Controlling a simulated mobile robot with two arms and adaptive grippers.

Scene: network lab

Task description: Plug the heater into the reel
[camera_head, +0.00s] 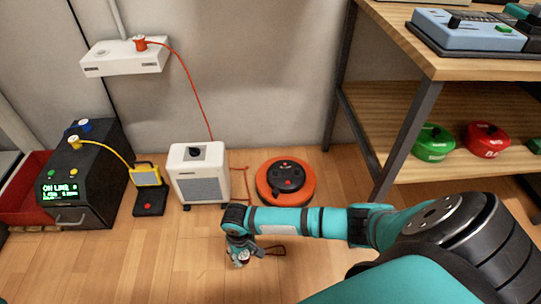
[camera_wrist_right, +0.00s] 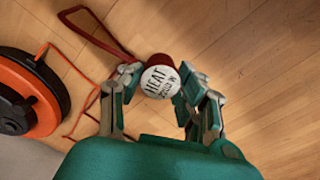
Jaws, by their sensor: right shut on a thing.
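The heater (camera_head: 197,172) is a white box on small feet on the floor, with a grey front panel and a dark knob on top. The reel (camera_head: 303,178) is a round orange drum with a black top, on the floor to the heater's right. My right gripper (camera_head: 243,258) is shut on the heater plug (camera_wrist_right: 160,80), which has a round white face marked "HEAT". It is held in front of the heater and reel, apart from both. A dark red cord (camera_wrist_right: 88,14) loops away from the plug. The reel's edge (camera_wrist_right: 45,110) shows at left in the wrist view. My left gripper is not in view.
A white wall outlet box (camera_head: 125,65) holds an orange plug (camera_head: 140,44), whose cord runs down behind the heater. A black power station (camera_head: 85,165) and a yellow lamp (camera_head: 146,174) stand left. A wooden shelf (camera_head: 400,105) stands right. The front floor is clear.

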